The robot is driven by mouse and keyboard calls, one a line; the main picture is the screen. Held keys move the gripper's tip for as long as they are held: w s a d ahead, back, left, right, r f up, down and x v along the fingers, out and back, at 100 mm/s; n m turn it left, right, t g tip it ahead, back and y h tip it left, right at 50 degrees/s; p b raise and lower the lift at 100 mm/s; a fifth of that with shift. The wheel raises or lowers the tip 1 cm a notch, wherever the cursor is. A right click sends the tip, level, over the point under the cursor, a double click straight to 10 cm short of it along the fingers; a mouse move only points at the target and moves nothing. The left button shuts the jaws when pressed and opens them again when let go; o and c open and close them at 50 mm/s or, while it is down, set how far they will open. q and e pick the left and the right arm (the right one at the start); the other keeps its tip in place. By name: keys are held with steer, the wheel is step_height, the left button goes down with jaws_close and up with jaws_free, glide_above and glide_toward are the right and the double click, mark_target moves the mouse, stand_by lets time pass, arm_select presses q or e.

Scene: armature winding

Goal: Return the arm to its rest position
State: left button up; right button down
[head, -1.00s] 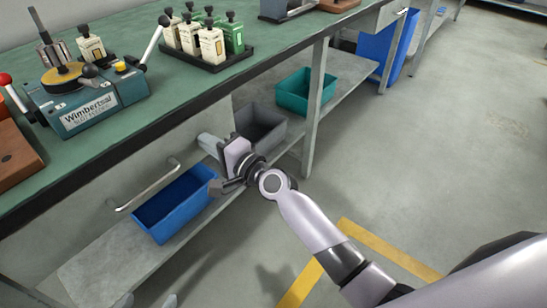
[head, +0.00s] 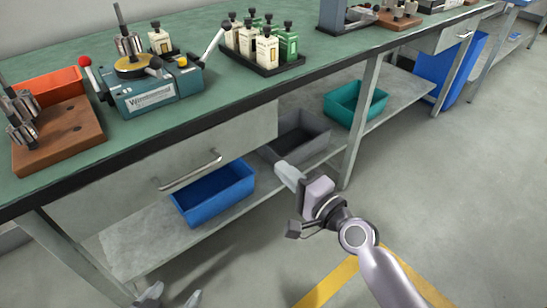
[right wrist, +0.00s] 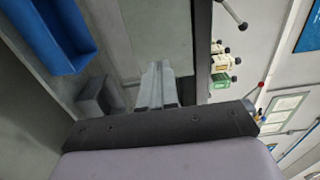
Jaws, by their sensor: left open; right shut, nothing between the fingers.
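My right arm comes in from the lower right of the head view. Its gripper (head: 284,172) is in front of the bench, beside the lower shelf, with nothing held. In the right wrist view its two fingers (right wrist: 157,85) lie together, shut and empty. My left gripper (head: 171,298) shows only at the bottom edge of the head view, two grey fingertips apart, with nothing between them. The rest of the left arm is out of view.
The green-topped workbench (head: 215,110) carries a winding machine (head: 150,92), a bottle rack (head: 262,66) and a wooden block (head: 62,140). Blue (head: 213,193), grey (head: 295,137) and teal (head: 356,101) bins sit on the lower shelf. The floor (head: 455,190) at right is clear.

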steer(key=s+d+f+n+g+h, duration=0.1)
steer(key=s+d+f+n+h, duration=0.1)
steer(key=s+d+f+n, duration=0.25)
steer(key=s+d+f+n+g+h, duration=0.2)
steer(key=s+f+n, duration=0.25)
steer(key=s, duration=0.35)
steer(key=s+d+f+n+g+h, duration=0.1)
steer(key=s+d+f+n+h, duration=0.25)
steer(key=s+f, duration=0.2)
arm_select(q)
steer(key=s+a+r+y+p, duration=0.1)
steer(key=s+a+r+p, duration=0.1)
steer(key=r+p, duration=1.3)
steer(key=a+p, duration=0.1)
steer(key=p, duration=0.4)
steer(key=shift+g+p, duration=0.3)
steer(key=shift+p, duration=0.1)
arm_select(e)
steer(key=s+d+r, duration=0.1)
steer(key=d+r, duration=0.1)
steer(key=r, duration=0.6)
steer(key=s+d+r+n, duration=0.1)
steer(key=s+r, duration=0.1)
steer(key=r, duration=0.6)
steer(key=shift+d+g, duration=0.3)
steer(key=shift+d, duration=0.05)
